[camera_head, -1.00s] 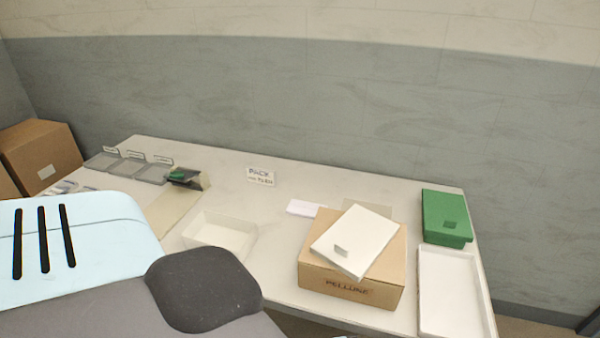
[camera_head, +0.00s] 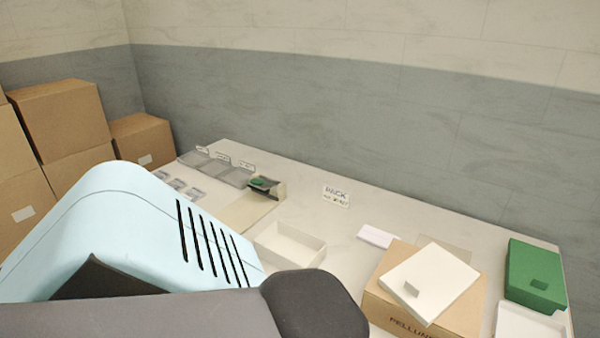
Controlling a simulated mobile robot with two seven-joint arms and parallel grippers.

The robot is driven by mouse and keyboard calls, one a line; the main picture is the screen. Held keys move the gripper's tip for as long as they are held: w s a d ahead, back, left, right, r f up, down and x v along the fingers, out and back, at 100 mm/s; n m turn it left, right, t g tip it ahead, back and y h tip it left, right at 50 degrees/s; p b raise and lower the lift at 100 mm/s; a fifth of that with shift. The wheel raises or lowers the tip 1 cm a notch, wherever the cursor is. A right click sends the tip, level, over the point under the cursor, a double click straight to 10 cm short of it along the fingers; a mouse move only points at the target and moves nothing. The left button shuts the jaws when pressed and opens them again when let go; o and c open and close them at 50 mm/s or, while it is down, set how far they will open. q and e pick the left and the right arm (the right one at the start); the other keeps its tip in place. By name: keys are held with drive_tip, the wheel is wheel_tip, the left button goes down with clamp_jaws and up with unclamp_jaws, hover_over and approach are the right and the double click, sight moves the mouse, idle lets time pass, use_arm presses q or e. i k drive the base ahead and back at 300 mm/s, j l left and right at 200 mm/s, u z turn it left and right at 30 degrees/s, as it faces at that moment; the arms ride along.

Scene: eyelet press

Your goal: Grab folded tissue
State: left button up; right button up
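A small flat white piece (camera_head: 377,236), which looks like the folded tissue, lies on the table behind the cardboard box, to its left. It is too small to tell its folds. A cardboard box (camera_head: 398,317) with dark lettering stands at the table's front. A white flat panel with a small tab (camera_head: 432,280) lies askew on top of it. Neither of my grippers shows. A large light-blue and dark grey arm part of mine fills the lower left and hides the table's near left side.
An open white tray (camera_head: 290,246) sits mid-table. A press-like device (camera_head: 267,187) and grey trays (camera_head: 213,168) are at the back left. A green box (camera_head: 536,274) and another white tray (camera_head: 528,324) stand at the right. Cardboard boxes (camera_head: 62,117) are stacked at the left.

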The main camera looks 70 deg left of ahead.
sight(381, 239)
drive_tip(key=u, duration=1.4)
drive_tip(key=k+j, duration=0.05)
